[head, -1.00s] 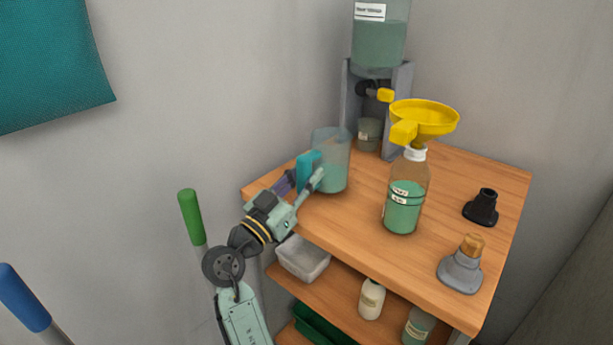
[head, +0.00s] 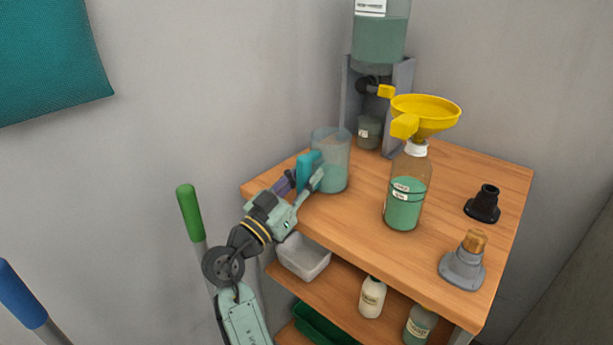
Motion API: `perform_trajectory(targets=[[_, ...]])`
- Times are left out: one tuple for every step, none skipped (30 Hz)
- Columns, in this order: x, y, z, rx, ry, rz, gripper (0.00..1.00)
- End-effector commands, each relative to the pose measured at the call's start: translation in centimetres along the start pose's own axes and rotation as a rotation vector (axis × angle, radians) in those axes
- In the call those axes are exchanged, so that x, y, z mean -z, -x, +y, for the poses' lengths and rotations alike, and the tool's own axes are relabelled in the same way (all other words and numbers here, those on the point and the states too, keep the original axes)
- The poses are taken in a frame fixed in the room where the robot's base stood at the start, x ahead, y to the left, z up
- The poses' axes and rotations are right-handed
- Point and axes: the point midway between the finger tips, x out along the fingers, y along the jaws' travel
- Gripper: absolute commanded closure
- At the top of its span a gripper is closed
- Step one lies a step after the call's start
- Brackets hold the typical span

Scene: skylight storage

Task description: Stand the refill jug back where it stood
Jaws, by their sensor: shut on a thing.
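The refill jug (head: 333,165) is a clear, bluish cup with some green liquid low in it and a teal handle (head: 307,170). It is upright at the left part of the wooden shelf top (head: 350,224). My gripper (head: 309,181) is shut on the jug's handle from the left front. The jug's base looks to be on or very close to the top; I cannot tell if it touches. The fingertips partly hide the handle.
A bottle (head: 405,190) with green liquid carries a yellow funnel (head: 425,117). A dispenser (head: 380,40) with a small cup (head: 369,132) stands behind. A black nozzle (head: 484,205) and a grey, brass-topped one (head: 465,262) stand right. A tray (head: 303,258) sits below.

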Motion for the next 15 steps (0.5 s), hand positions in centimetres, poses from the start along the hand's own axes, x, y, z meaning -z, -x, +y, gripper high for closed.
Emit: perform_trajectory(targets=[[0.00, 0.03, 0.02, 0.000, -0.001, 0.002, 1.00], [-0.03, 0.04, 0.01, 0.000, -0.001, 0.002, 1.00], [-0.07, 0.05, 0.01, 0.000, -0.001, 0.002, 1.00], [-0.10, 0.06, 0.01, 0.000, -0.001, 0.002, 1.00], [-0.13, 0.07, 0.02, 0.000, -0.001, 0.002, 1.00], [-0.17, 0.08, 0.01, 0.000, -0.001, 0.002, 1.00], [-0.20, 0.09, 0.01, 0.000, -0.001, 0.002, 1.00], [-0.23, 0.10, 0.01, 0.000, -0.001, 0.002, 1.00], [-0.17, 0.08, 0.02, 0.000, -0.001, 0.002, 1.00], [-0.17, 0.08, 0.01, 0.000, -0.001, 0.002, 1.00], [-0.17, 0.08, 0.01, 0.000, -0.001, 0.002, 1.00], [-0.18, 0.08, 0.01, 0.000, -0.001, 0.001, 1.00], [-0.19, 0.08, 0.01, 0.000, -0.001, 0.001, 1.00], [-0.19, 0.08, 0.01, 0.000, -0.001, 0.001, 1.00], [-0.20, 0.08, 0.01, 0.000, -0.001, 0.001, 0.77]])
